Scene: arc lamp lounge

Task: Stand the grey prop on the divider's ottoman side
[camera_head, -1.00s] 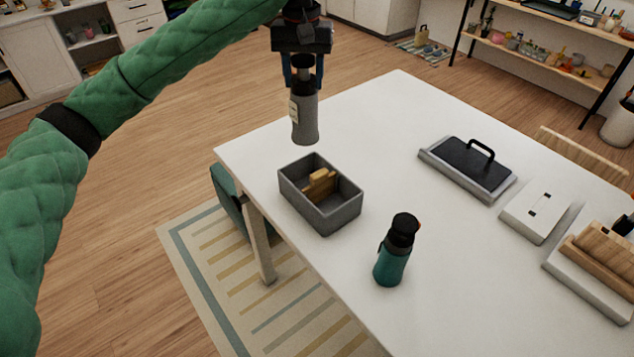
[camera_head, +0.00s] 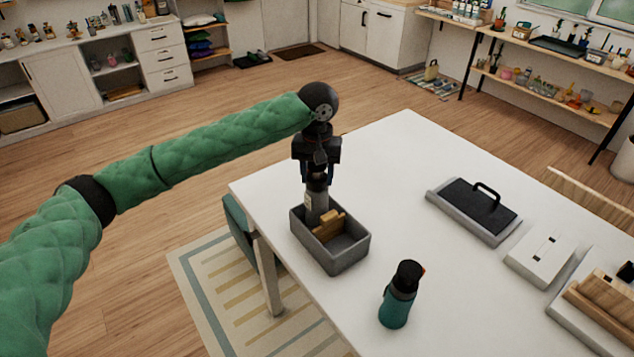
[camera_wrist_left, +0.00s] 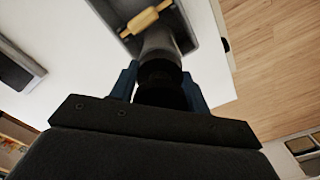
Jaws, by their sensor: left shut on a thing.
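The grey prop (camera_head: 316,206) is a grey bottle with a black top and a pale label. My left gripper (camera_head: 317,178) is shut on its top and holds it upright, its lower part inside the grey box (camera_head: 336,262). The prop is at the box's far-left end, beside the wooden divider (camera_head: 329,228); its base is hidden, so I cannot tell whether it touches the floor. The left wrist view shows the gripper (camera_wrist_left: 160,85), prop (camera_wrist_left: 160,45) and divider (camera_wrist_left: 147,18). The teal ottoman (camera_head: 237,222) is left of the table, partly hidden. My right gripper is out of view.
A teal bottle (camera_head: 398,295) with a black top stands right of the box on the white table (camera_head: 400,160). A grey tray with a black handled lid (camera_head: 478,207), a white block (camera_head: 541,257) and a wooden rack (camera_head: 605,300) are further right.

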